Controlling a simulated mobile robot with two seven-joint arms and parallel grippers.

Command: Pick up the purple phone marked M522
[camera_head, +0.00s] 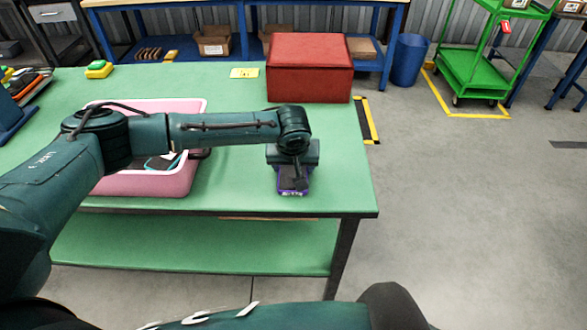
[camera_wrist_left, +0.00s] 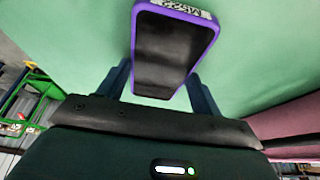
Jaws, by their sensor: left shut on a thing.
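The purple phone (camera_head: 293,184) is near the front right corner of the green table, with its dark screen facing the wrist camera. It also shows in the left wrist view (camera_wrist_left: 172,48), where a white label on its end reads M522, upside down. My left gripper (camera_head: 292,172) is shut on the phone, with one finger on each long side in the left wrist view (camera_wrist_left: 163,88). I cannot tell whether the phone touches the table or hangs just above it. My right gripper is not in view.
A pink bin (camera_head: 160,185) with items inside stands left of the phone, partly hidden by my left arm. A red box (camera_head: 309,82) stands at the back right of the green table (camera_head: 235,185). A yellow card (camera_head: 244,73) lies beside it. Table around the phone is clear.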

